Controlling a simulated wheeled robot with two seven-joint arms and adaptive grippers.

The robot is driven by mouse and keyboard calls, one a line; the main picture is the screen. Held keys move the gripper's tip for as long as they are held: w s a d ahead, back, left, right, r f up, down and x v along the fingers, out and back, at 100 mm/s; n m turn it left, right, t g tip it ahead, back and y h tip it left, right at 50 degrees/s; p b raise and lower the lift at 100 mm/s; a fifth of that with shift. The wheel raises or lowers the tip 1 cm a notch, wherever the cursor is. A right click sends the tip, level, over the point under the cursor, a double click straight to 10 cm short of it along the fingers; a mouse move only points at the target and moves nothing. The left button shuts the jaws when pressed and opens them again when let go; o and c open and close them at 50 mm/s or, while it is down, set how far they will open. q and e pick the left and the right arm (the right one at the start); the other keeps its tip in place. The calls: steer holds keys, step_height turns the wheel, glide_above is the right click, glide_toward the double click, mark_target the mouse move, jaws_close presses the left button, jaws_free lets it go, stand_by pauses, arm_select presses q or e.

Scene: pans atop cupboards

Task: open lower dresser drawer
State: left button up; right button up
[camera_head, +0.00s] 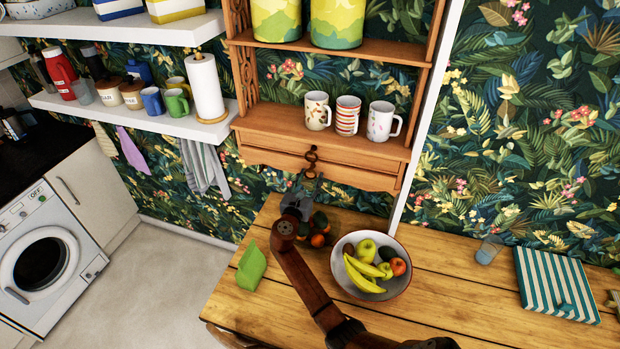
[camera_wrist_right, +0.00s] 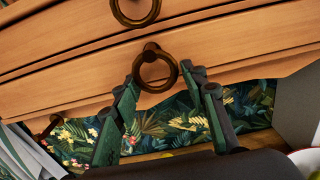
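The wooden dresser (camera_head: 350,151) hangs on the wall, with two stacked drawers below its mug shelf. The lower drawer (camera_head: 270,162) looks shut; its front also shows in the right wrist view (camera_wrist_right: 70,88). Its dark ring pull (camera_head: 310,173) hangs at the middle of the front. My right gripper (camera_head: 302,193) is just below and in front of this pull. In the right wrist view, the gripper (camera_wrist_right: 166,84) is open, with the lower ring pull (camera_wrist_right: 157,68) hanging between and slightly beyond the fingertips. Contact cannot be told. My left gripper is out of view.
The upper ring pull (camera_wrist_right: 136,10) is close above. Below the dresser, a wooden table (camera_head: 450,270) bears a fruit bowl (camera_head: 398,285), a green object (camera_head: 251,267) and a striped item (camera_head: 555,283). Mugs (camera_head: 347,115) stand on the dresser shelf.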

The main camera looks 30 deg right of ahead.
steer(key=shift+w, duration=0.1)
steer(key=c, duration=0.8)
steer(key=shift+c, duration=1.4)
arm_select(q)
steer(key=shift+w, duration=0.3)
arm_select(e)
jaws_close()
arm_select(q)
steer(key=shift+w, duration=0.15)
